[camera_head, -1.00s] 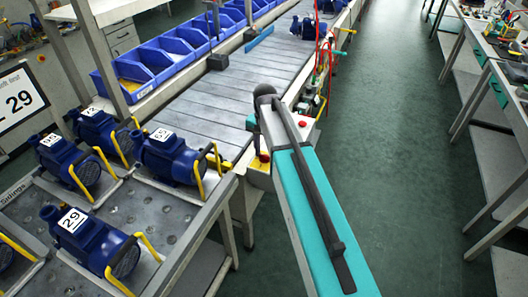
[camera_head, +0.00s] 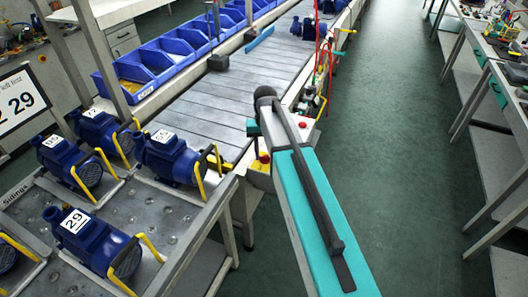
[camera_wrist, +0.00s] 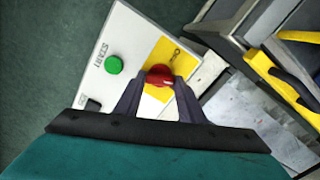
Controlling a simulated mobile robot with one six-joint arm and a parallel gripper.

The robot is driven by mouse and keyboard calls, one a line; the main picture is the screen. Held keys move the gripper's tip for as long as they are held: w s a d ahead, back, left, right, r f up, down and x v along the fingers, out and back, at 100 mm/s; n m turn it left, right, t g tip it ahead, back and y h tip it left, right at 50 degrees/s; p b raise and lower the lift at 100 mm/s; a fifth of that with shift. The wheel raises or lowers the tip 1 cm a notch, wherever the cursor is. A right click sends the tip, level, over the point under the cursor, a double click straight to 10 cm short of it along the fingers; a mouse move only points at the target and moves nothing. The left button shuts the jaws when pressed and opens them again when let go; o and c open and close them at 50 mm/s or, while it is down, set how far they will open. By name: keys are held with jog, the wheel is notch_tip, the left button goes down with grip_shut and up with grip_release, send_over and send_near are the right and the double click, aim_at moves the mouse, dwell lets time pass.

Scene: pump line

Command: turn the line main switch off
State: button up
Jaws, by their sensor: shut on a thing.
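The line main switch shows in the wrist view as a red knob (camera_wrist: 159,76) on a yellow plate. The plate is part of a pale control panel (camera_wrist: 127,37). My gripper (camera_wrist: 160,84) is shut on the red knob, one dark finger on each side; the fingers hide its lower part. A small black mark shows on the yellow by the knob, too small to read surely. In the head view my gripper (camera_head: 256,143) is over the panel beside the conveyor's near end, partly hidden by my own arm.
A green START button (camera_wrist: 114,65) sits close beside the switch. Another red button (camera_head: 303,125) is farther along the line. Blue pumps (camera_head: 170,155) with yellow handles stand on the tray table (camera_head: 150,215) at left. The green aisle floor (camera_head: 410,150) is clear.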

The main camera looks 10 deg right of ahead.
aim_at(265, 156)
jog(key=n+p, duration=0.1)
jog(key=n, duration=0.6)
jog(key=shift+w+r, duration=0.1)
jog(key=n, duration=0.5)
jog(key=shift+n, duration=0.4)
jog(key=o, duration=0.9)
jog(key=shift+c, duration=0.2)
jog(key=shift+o, duration=0.9)
jog(key=shift+r, duration=0.1)
notch_tip(265, 156, up, 14)
jog(key=b, duration=0.2)
jog(key=shift+f, duration=0.25)
